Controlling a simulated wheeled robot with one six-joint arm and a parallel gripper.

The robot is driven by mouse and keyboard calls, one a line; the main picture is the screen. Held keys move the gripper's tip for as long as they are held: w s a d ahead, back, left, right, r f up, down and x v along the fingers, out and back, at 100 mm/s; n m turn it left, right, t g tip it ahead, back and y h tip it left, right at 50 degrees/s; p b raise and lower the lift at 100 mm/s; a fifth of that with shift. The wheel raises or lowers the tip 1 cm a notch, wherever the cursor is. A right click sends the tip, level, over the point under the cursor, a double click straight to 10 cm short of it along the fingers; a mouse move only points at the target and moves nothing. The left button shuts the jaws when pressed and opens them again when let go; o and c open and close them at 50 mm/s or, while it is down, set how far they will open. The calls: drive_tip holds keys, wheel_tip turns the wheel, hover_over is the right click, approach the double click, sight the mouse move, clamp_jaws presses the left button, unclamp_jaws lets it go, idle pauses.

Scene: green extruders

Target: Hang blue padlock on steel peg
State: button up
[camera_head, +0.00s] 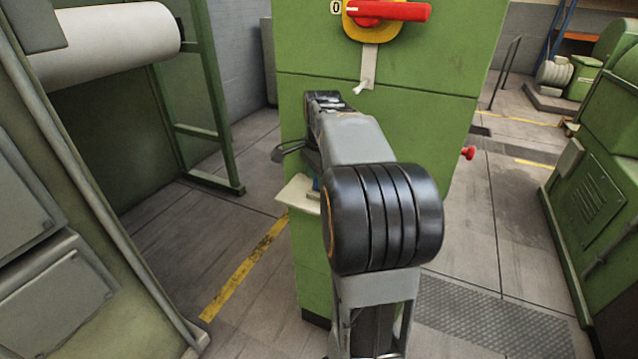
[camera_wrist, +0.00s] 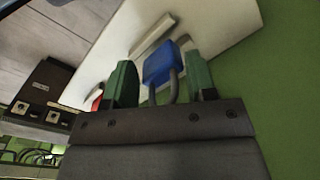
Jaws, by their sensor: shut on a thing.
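The blue padlock (camera_wrist: 160,64) shows in the wrist view between the two green fingers of my gripper (camera_wrist: 161,75). Its grey shackle points back toward the gripper body. My gripper is shut on it, over a white shelf (camera_wrist: 235,22). In the head view a small bit of blue (camera_head: 316,185) shows beside my arm above the shelf (camera_head: 297,193); my arm hides most of the gripper there. The steel peg (camera_head: 360,88) sticks out at the lower end of a grey plate (camera_head: 369,64) on the green cabinet, above my arm.
The green cabinet (camera_head: 430,125) stands straight ahead. A red rotary switch handle (camera_head: 395,11) is above the peg, and a red button (camera_head: 468,153) is at the cabinet's right side. A pale bar (camera_wrist: 152,37) lies on the shelf. Green machines stand left and right, with open floor between.

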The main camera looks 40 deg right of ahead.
drive_tip(key=shift+f, duration=0.75)
drive_tip(key=shift+f, duration=0.2)
drive_tip(key=o, duration=1)
drive_tip(key=shift+c, duration=0.2)
drive_tip(key=shift+f, duration=0.1)
